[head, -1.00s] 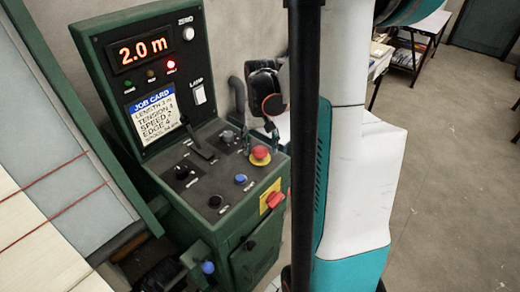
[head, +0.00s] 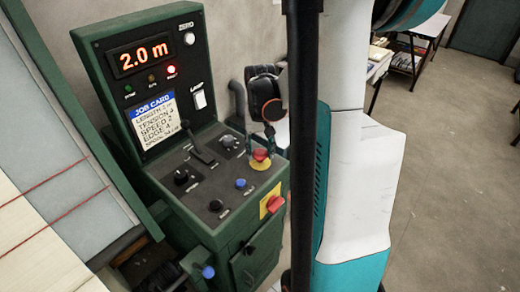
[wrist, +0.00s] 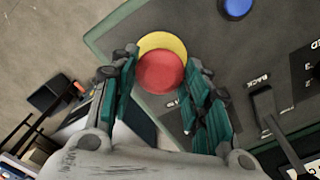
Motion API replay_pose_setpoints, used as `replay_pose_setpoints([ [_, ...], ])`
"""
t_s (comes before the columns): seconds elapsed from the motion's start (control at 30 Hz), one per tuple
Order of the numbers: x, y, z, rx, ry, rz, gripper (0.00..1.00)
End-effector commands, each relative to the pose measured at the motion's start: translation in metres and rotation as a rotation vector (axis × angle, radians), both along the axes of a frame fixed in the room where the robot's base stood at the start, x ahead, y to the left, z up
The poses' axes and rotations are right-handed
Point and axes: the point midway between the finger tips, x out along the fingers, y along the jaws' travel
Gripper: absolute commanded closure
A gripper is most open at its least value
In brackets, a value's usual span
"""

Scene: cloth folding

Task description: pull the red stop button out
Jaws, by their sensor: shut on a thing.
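The red stop button (head: 261,154) sits on a yellow round base (head: 263,165) at the right end of the sloping control panel. In the wrist view the red cap (wrist: 159,73) lies between my two finger tips, with the yellow base (wrist: 166,41) showing beyond it. My gripper (head: 260,156) has come down over the button and is shut on its sides. The fingers partly hide the cap in the head view. From these views I cannot tell how high the cap stands above its base.
The green console (head: 220,235) carries a lever (head: 201,149), black knobs and a blue button (head: 240,183) close by. Clear floor lies at right.

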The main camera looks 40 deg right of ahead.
Motion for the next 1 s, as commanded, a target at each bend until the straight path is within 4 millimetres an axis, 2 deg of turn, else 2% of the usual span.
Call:
replay_pose_setpoints([
  [0.2,0.002,-0.001,0.002,-0.001,-0.002,0.000,1.00],
  [0.23,0.002,-0.001,0.003,-0.001,-0.002,0.000,0.50],
  [0.3,0.002,-0.001,0.003,-0.001,-0.002,0.000,0.36],
  [0.73,0.001,-0.001,0.006,-0.001,-0.001,0.000,0.36],
  [0.87,0.001,0.000,0.022,-0.001,-0.001,0.000,0.36],
  [1.0,0.001,0.000,0.048,-0.001,-0.001,0.000,0.36],
])
